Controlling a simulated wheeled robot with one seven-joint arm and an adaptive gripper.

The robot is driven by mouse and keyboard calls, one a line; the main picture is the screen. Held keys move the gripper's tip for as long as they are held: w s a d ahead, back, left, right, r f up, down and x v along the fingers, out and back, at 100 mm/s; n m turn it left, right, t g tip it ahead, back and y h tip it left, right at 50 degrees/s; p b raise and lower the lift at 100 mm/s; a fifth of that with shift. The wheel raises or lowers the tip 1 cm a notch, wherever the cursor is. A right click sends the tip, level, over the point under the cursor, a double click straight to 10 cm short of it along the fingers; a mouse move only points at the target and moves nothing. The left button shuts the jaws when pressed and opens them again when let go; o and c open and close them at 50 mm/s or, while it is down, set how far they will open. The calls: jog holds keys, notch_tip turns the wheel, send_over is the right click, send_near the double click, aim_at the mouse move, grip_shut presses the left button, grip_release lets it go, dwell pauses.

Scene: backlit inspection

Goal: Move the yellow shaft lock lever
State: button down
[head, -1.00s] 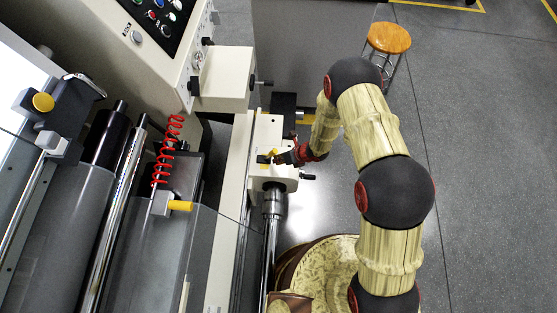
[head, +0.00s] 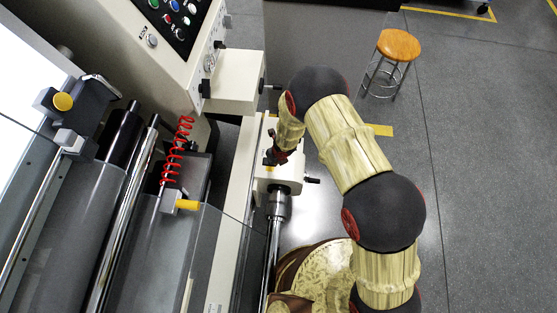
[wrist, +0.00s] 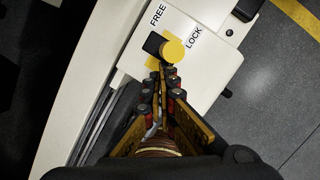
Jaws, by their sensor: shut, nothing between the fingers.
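The yellow shaft lock lever shows in the wrist view as a round yellow knob (wrist: 172,51) with a short black part to its left. It sits on a cream housing (wrist: 210,62), between the printed words FREE and LOCK. My gripper (wrist: 168,76) is shut and empty, with its tips just below the knob in the picture; I cannot tell whether they touch it. In the head view my gripper (head: 272,160) is over the cream housing (head: 266,183) at the end of the steel shaft (head: 273,245), and the lever cannot be made out clearly there.
A cream box (head: 233,82) with a black handle juts out above the housing. A black handle (head: 312,180) sticks out at the housing's right. Rollers and a red coiled hose (head: 175,150) are at left. A stool (head: 398,45) stands on open floor at upper right.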

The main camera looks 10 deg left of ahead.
jog(key=a+h+p, duration=0.3)
jog(key=a+p, duration=0.3)
jog(key=p, duration=0.2)
jog(key=shift+s+a+f+h, duration=0.2)
jog(key=shift+a+h, duration=0.05)
jog(key=shift+h, duration=0.05)
jog(key=shift+a, duration=0.1)
dwell(0.4)
dwell(0.3)
jog(key=p+v, duration=0.1)
jog(key=v, duration=1.2)
jog(key=shift+r, duration=0.2)
jog(key=shift+n, duration=0.3)
